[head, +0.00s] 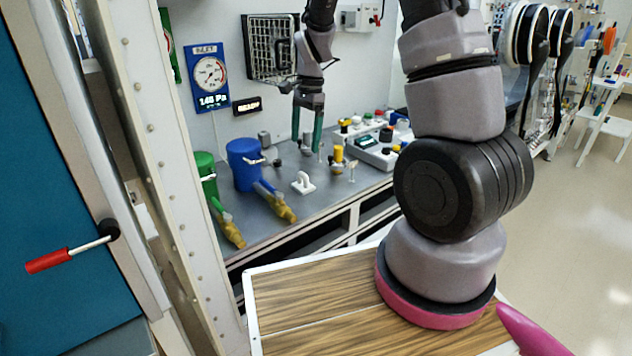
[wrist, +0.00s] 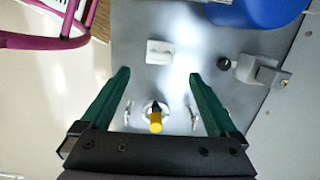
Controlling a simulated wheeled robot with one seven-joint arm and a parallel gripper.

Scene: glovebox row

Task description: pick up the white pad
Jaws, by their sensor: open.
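The white pad (head: 303,183) rests on the grey bench top, with a raised loop-like handle on it. In the wrist view the white pad (wrist: 160,52) lies just beyond the fingertips, near the middle of the picture. My gripper (head: 306,148) has green fingers pointing down above the bench, behind the pad in the head view. In the wrist view my gripper (wrist: 158,76) is open and empty, its fingers spread wider than the pad. I cannot tell its exact height above the bench.
A yellow-topped valve (wrist: 155,120) shows between my fingers in the wrist view. A control box (head: 375,148) stands at right.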

